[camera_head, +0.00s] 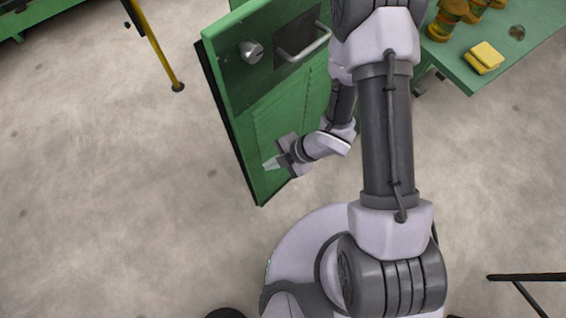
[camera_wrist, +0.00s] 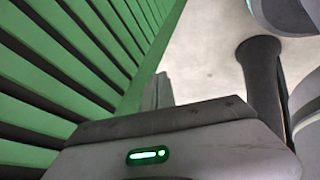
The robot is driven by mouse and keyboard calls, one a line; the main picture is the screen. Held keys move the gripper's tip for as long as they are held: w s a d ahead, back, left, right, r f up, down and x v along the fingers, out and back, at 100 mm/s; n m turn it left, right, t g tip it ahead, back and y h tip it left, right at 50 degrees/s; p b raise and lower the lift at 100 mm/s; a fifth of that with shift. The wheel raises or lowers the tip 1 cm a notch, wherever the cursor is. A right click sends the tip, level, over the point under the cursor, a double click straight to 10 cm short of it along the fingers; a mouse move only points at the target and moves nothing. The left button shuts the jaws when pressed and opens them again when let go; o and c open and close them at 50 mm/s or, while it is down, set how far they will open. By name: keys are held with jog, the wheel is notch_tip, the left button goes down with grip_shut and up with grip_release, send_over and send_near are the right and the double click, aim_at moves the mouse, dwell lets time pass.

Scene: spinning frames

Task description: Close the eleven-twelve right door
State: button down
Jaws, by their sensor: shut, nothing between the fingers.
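A green door (camera_head: 285,115) stands in the upper middle of the head view, with a silver knob, a dark panel and a metal handle (camera_head: 303,45) on its face. My arm hides part of its right side. My gripper (camera_head: 270,163) is shut and empty, in front of the door's lower part near its bottom edge. I cannot tell whether it touches the door. In the wrist view a green slatted surface (camera_wrist: 70,50) fills the left side, and the shut fingers (camera_wrist: 158,92) point up along its edge.
A green table (camera_head: 455,62) at the upper right bears yellow sponges (camera_head: 484,57) and several amber jars (camera_head: 447,18). A yellow post (camera_head: 158,45) stands on the floor at the upper left. A dark bar (camera_head: 525,278) shows at the lower right.

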jog(key=shift+w+a+r, duration=0.15)
jog(key=shift+w+a, duration=0.8)
jog(key=shift+w, duration=0.2)
